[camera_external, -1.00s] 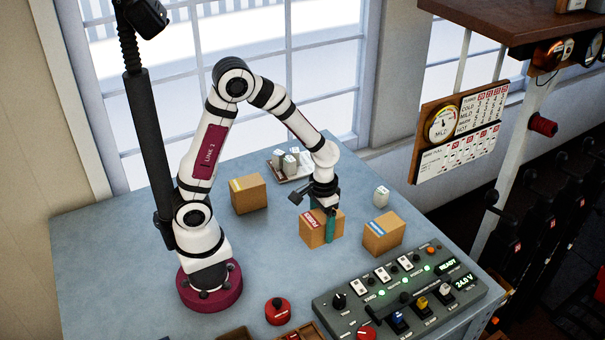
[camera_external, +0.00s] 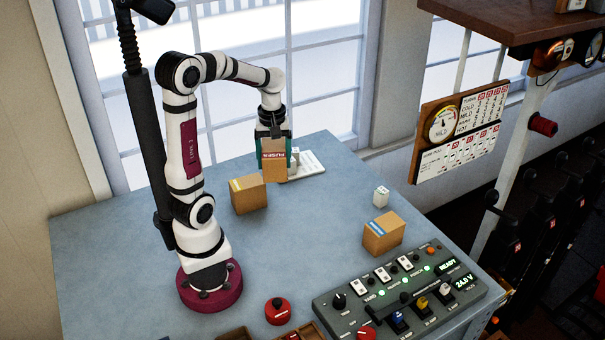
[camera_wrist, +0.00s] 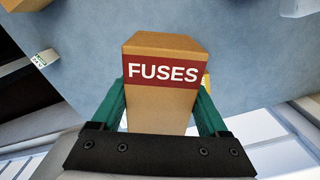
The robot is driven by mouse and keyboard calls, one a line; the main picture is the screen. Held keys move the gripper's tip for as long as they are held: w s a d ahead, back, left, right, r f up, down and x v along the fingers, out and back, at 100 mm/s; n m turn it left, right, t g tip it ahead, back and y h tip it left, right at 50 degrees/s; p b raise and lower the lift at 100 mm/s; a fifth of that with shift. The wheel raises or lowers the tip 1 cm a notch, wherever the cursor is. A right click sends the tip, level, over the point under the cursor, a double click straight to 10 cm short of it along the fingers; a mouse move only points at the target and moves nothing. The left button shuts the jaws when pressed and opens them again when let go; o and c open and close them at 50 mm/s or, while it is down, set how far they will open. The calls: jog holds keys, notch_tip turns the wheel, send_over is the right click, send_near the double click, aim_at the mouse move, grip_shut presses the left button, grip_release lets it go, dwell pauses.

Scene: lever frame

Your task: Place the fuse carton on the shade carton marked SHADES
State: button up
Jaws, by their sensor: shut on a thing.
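The fuse carton (camera_external: 274,170), a brown box with a red FUSES band, is raised above the table toward the back; the band reads clearly in the wrist view (camera_wrist: 162,100). My gripper (camera_external: 273,152) is shut on it, its green fingers on both sides. A brown carton with a yellow label (camera_external: 249,195) stands on the table, below and left of the held carton. Another brown carton with a blue label (camera_external: 383,233) stands at the right. Both labels are too small to read, so I cannot tell which is marked SHADES.
A white tray (camera_external: 312,165) with pale items lies behind the held carton, partly hidden. A small white block (camera_external: 381,196) stands at the right. A control panel (camera_external: 400,300) and a red button (camera_external: 278,311) are at the front. The middle of the table is clear.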

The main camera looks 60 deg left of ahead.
jog(key=shift+n, duration=0.4)
jog(key=s+a+f, duration=0.1)
jog(key=a+f, duration=0.1)
jog(key=a, duration=0.1)
jog(key=s+a+f, duration=0.1)
jog(key=a+f, duration=0.1)
jog(key=a, duration=0.2)
jog(key=s+a+f, duration=0.1)
jog(key=a+f, duration=0.1)
jog(key=a, duration=0.2)
jog(key=shift+s+a+f, duration=0.1)
jog(key=shift+s+a, duration=0.15)
jog(key=shift+s, duration=0.15)
jog(key=shift+a+f, duration=0.15)
jog(key=shift+f, duration=0.95)
jog(key=shift+a+f, duration=0.15)
jog(key=shift+f, duration=0.95)
